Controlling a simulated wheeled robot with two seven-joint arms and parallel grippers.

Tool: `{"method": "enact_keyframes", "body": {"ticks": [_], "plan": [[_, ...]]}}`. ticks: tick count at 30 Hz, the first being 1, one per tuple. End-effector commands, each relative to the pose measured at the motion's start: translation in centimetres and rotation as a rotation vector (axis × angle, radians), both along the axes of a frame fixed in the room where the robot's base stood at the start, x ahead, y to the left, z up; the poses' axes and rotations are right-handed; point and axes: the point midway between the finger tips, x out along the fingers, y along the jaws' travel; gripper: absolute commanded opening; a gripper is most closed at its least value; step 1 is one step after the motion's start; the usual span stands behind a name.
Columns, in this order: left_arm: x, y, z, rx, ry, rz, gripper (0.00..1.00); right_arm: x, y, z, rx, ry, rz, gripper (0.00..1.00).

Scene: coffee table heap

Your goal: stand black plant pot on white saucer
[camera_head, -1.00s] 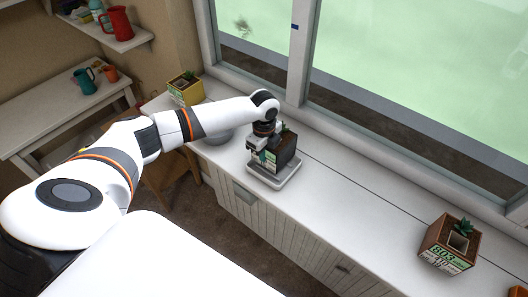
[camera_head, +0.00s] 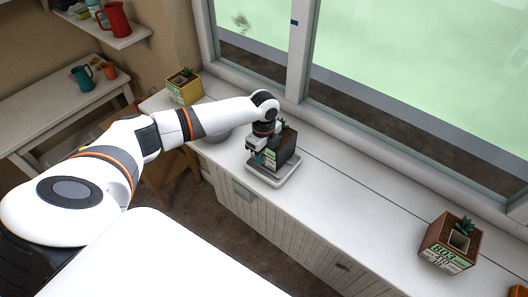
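The black plant pot (camera_head: 284,153), with a green-and-white label and a small plant, stands upright over the white saucer (camera_head: 283,180) on the white counter. The saucer looks square, with a raised rim. My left gripper (camera_head: 257,157) points down at the pot's left side, close against it. Its fingers are small and partly hidden, so I cannot tell whether they are open or shut on the pot. My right gripper is not in view.
A yellow planter (camera_head: 185,88) stands at the counter's far left, near a grey bowl (camera_head: 215,134) partly behind my arm. A brown planter (camera_head: 449,243) stands at the right. The counter (camera_head: 365,205) between it and the saucer is clear. The window runs along the back.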

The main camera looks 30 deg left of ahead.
Motion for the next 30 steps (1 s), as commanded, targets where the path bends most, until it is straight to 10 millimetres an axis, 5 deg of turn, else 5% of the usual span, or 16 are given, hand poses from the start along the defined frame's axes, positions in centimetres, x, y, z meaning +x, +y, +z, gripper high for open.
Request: {"method": "enact_keyframes", "body": {"ticks": [8,22,30], "plan": [[0.1,0.1,1.5,0.000,-0.003,0.001,0.38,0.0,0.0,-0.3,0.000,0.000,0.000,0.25],[0.4,0.1,10.5,0.000,-0.002,0.000,0.38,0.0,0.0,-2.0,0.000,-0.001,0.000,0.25],[0.3,0.1,11.9,-0.001,0.002,0.000,0.38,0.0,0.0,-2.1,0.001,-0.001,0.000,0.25]]}}
